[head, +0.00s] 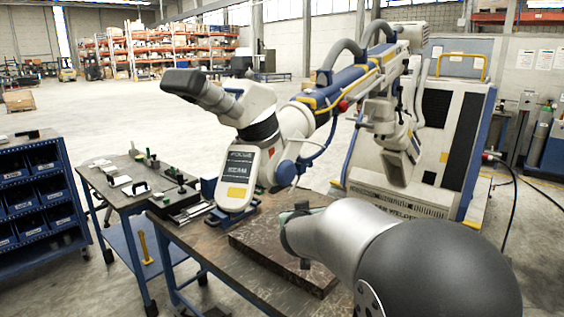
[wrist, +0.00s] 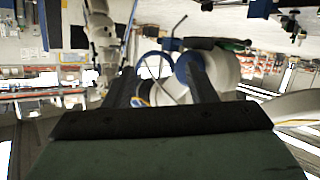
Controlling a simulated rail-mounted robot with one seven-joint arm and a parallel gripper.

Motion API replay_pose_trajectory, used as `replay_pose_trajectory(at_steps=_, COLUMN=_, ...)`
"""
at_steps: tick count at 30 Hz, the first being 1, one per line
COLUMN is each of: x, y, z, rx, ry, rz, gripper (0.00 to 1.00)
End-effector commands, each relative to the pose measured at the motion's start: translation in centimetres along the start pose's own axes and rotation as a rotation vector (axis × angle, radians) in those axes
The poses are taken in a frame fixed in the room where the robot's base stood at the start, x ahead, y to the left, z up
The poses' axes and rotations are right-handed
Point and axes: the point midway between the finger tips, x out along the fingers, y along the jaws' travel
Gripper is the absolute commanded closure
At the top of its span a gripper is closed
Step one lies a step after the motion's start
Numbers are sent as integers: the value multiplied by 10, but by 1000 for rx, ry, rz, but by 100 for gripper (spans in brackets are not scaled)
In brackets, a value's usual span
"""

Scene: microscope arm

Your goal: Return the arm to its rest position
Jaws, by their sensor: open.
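The microscope arm is white and blue with yellow trim (head: 345,90). Its dark eyepiece end (head: 190,85) points to the upper left, and its labelled head (head: 238,180) is low over the table's back edge. My gripper is open and empty in the wrist view (wrist: 160,82), its two dark fingers apart. White and blue rounded parts (wrist: 170,80) show beyond and between the fingers; contact is not visible. In the head view my gripper is mostly hidden behind my arm, whose dark greenish end shows above the dark slab, to the right of the labelled head.
A dark stone slab (head: 260,258) lies on the worktable. A side bench (head: 120,185) with small tools stands left, beside a blue bin rack (head: 35,190). A large white and blue cabinet (head: 440,130) stands behind. Open floor (head: 100,110) lies beyond the bench.

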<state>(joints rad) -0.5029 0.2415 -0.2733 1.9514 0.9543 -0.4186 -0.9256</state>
Motion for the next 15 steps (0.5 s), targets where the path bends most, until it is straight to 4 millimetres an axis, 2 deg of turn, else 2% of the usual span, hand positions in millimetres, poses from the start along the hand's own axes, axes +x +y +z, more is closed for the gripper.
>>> replay_pose_trajectory(at_steps=1, x=-23, y=6, z=16, rx=38, ry=-73, rz=-110, gripper=49)
replay_pose_trajectory(at_steps=3, x=-61, y=6, z=49, rx=72, ry=-209, rz=-251, gripper=49)
replay_pose_trajectory(at_steps=6, x=-119, y=11, z=100, rx=93, ry=-423, rz=-371, gripper=49)
replay_pose_trajectory(at_steps=12, x=-229, y=43, z=194, rx=83, ry=-832, rz=-388, gripper=49)
replay_pose_trajectory(at_steps=15, x=-272, y=62, z=228, rx=70, ry=-991, rz=-332, gripper=49)
